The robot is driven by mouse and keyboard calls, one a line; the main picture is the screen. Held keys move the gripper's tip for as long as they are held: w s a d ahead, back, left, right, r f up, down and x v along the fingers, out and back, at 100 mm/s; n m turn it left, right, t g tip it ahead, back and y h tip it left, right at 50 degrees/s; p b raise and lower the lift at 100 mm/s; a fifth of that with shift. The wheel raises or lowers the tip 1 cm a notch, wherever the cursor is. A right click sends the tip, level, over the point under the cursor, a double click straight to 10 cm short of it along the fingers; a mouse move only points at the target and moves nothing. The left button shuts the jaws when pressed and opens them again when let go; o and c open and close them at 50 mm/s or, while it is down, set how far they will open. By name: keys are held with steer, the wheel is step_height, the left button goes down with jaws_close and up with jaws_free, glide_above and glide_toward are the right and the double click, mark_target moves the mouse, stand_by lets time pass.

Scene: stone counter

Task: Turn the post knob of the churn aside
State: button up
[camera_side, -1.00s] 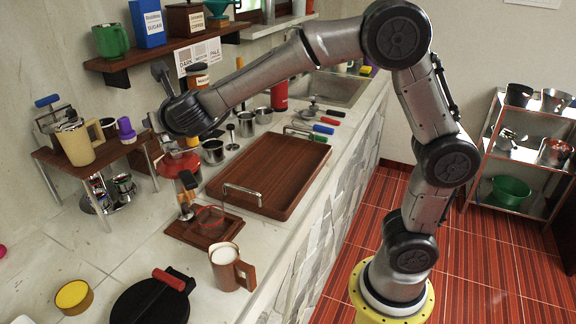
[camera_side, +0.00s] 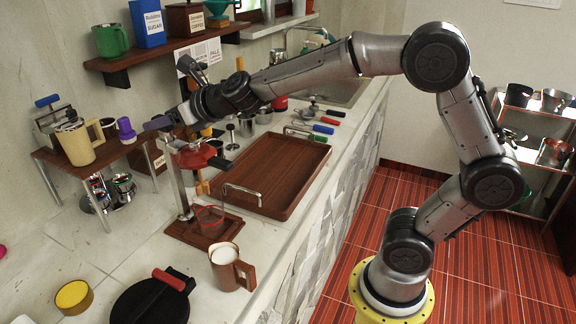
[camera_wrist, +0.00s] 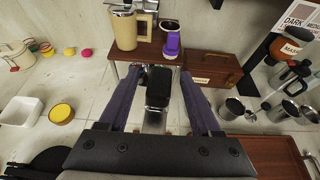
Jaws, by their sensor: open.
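A small wooden table (camera_side: 93,152) with a cream jug (camera_side: 75,143) and a purple-topped item (camera_side: 126,129) stands close to the left. A mug (camera_side: 226,268) stands in front. A large brown tray (camera_side: 272,170) lies to the right. The shelf (camera_side: 150,62) hangs above.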

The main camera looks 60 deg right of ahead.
steer(key=v, duration=1.1)
steer(key=shift+s+r, duration=0.2)
steer(key=shift+s, duration=0.15)
steer(key=s+a+r+n+y, duration=0.2)
steer(key=s+a+n+y, duration=0.1)
steer(key=s+n, duration=0.7)
steer(key=s+f+n+g, duration=0.4)
steer(key=s+f+n, duration=0.4)
steer(key=n, duration=0.9)
steer(key=shift+s+d+f+n+g+h, duration=0.3)
steer(key=shift+s+d+f+n+h, duration=0.05)
steer(key=shift+s+f+n+h, duration=0.1)
